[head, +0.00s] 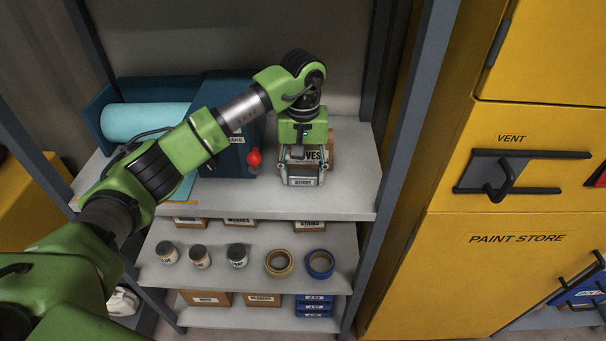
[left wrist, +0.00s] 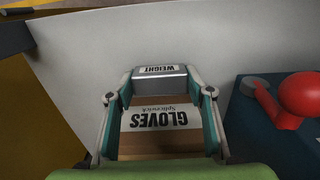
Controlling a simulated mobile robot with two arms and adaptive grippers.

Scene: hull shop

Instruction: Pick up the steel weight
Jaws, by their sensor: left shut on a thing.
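The steel weight (head: 302,182) is a small grey metal block with a white label, at the front of the top shelf (head: 345,190). My left gripper (head: 303,176) points down at it and is shut on it. In the left wrist view the weight (left wrist: 160,78), labelled WEIGHT, sits between the two fingertips (left wrist: 160,90). I cannot tell whether it rests on the shelf or hangs just above it. My right gripper is not in view.
A brown GLOVES box (left wrist: 160,130) is close behind the weight. A blue machine (head: 232,90) with a red knob (head: 254,158) stands to the left. A grey rack post (head: 413,110) and a yellow cabinet (head: 500,270) are at the right. Jars and tape rolls lie on the shelf below.

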